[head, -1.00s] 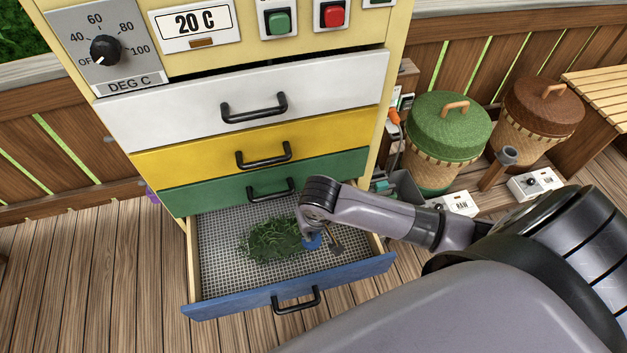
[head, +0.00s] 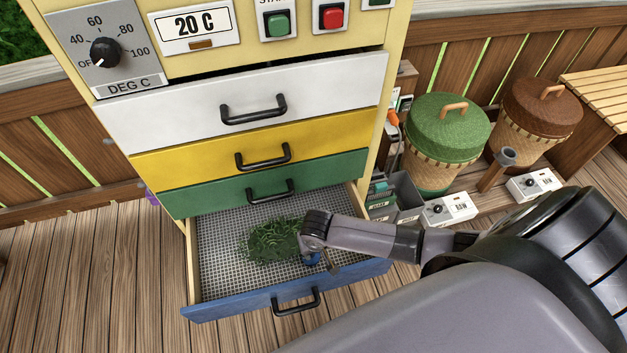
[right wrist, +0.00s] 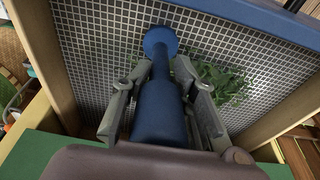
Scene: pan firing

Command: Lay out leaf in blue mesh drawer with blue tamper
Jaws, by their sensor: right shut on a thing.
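The blue mesh drawer (head: 222,306) is pulled open at the bottom of the cabinet, its blue front facing me. A pile of green leaf (head: 268,241) lies on the mesh near the middle. My right gripper (head: 314,257) reaches down into the drawer at the right edge of the leaf. In the right wrist view my right gripper (right wrist: 165,100) is shut on the blue tamper (right wrist: 157,105). The tamper's round blue head (right wrist: 160,40) is over the mesh beside the leaf (right wrist: 222,82); I cannot tell whether it touches the mesh. My left gripper is not in view.
White (head: 180,115), yellow (head: 200,160) and green (head: 215,192) drawers are closed above. A green-lidded basket (head: 445,130), a brown-lidded basket (head: 540,108) and a grey bin (head: 407,193) stand to the right. Bare mesh surrounds the leaf.

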